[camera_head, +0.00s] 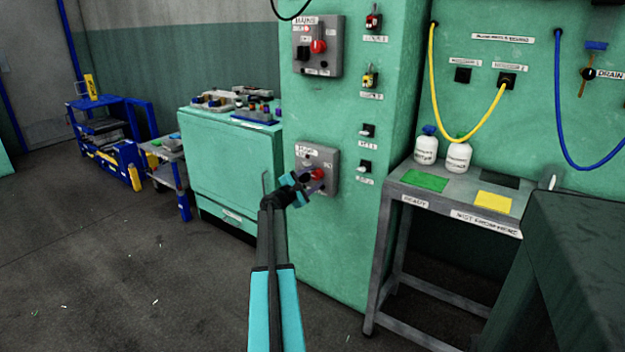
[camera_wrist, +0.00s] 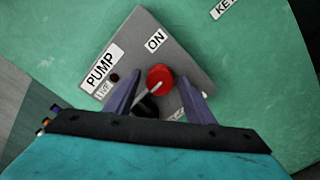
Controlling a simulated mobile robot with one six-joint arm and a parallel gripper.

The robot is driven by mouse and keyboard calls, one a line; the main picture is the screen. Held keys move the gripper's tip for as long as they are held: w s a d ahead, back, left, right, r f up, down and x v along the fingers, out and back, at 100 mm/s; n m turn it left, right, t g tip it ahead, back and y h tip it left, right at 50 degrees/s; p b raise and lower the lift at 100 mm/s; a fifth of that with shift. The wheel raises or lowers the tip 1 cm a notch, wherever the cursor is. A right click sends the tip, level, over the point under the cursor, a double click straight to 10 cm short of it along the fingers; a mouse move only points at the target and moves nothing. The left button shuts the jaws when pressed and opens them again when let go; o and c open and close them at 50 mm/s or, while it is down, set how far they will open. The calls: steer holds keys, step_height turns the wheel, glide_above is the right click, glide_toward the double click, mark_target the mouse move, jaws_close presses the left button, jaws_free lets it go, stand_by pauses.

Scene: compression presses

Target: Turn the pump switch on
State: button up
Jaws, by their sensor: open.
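The pump switch is a grey box (camera_head: 331,158) low on the green press column, with a round red knob (camera_head: 317,174). The wrist view shows the box (camera_wrist: 186,62) close up, with "PUMP" and "ON" labels and the red knob (camera_wrist: 160,78) with a pale lever or pointer on it. A small dark red lamp (camera_wrist: 115,77) sits near the "PUMP" label. My gripper (camera_head: 312,182) is open in front of the box. In the wrist view its two fingers (camera_wrist: 160,95) stand on either side of the knob. I cannot tell whether they touch it.
Above is a similar grey "MAINS" box (camera_head: 330,62) with a red knob. Small switches (camera_head: 368,130) line the column at right. A table (camera_head: 405,178) with two white bottles stands further right. A green cabinet (camera_head: 235,165) stands left.

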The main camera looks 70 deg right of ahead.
jaws_close()
steer(key=shift+w+a+f, duration=0.1)
steer(key=shift+w, duration=0.1)
